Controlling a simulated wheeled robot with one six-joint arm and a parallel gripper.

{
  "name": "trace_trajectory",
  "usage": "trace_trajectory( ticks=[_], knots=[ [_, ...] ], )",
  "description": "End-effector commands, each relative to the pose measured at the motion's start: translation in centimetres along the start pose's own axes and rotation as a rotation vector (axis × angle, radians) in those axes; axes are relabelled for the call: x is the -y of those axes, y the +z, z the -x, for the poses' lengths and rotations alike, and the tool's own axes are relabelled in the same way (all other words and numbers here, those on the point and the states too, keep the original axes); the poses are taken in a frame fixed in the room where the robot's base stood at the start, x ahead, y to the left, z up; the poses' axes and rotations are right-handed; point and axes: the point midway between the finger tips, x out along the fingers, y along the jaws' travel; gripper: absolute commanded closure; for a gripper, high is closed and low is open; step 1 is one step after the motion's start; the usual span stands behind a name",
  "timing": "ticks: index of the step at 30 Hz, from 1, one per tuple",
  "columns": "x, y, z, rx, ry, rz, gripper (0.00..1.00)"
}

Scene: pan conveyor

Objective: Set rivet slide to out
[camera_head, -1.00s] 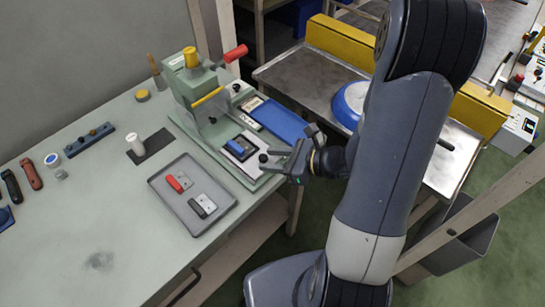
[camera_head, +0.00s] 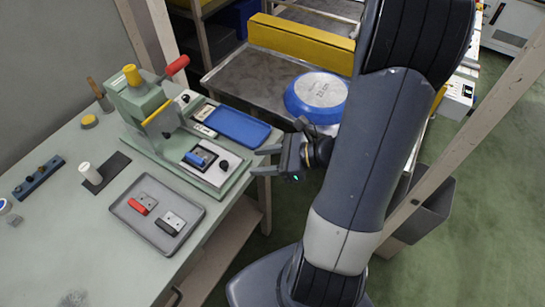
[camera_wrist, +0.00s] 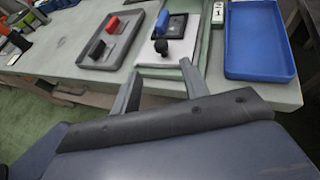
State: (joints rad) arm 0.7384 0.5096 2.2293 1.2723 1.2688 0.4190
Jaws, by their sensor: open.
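The green rivet press (camera_head: 150,105) stands on the bench with a red-tipped lever. Its pale slide plate (camera_head: 232,176) extends from its front, toward the bench edge. A black round knob (camera_head: 224,165) sits on the plate, and it also shows in the wrist view (camera_wrist: 161,46). A blue-handled insert (camera_head: 200,157) lies in a dark square on the plate. My gripper (camera_head: 262,161) is open and empty, to the right of the knob and apart from it. In the wrist view my fingers (camera_wrist: 158,85) point toward the plate, with a gap before the knob.
A grey tray (camera_head: 187,232) with a red-handled and a black-handled piece lies left of the plate. A blue tray (camera_head: 262,128) lies on its other side. A blue pan (camera_head: 318,95) lies on the metal conveyor (camera_head: 240,80) behind my gripper.

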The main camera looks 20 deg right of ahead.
Motion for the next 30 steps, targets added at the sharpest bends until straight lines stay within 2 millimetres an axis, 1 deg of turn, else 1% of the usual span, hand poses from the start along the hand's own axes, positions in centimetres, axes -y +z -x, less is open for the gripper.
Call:
trace_trajectory(
  ticks=[1, 3, 9, 26, 30],
  knots=[
    [0.1, 0.0, 0.7, 0.000, -0.005, 0.001, 0.57],
    [0.1, 0.0, 1.4, 0.000, -0.004, 0.001, 0.57],
    [0.0, 0.0, 2.4, -0.001, -0.001, 0.000, 0.57],
    [0.0, 0.0, 2.5, 0.000, 0.000, 0.000, 0.57],
    [0.0, 0.0, 2.1, 0.000, 0.002, 0.001, 0.57]
  ],
)
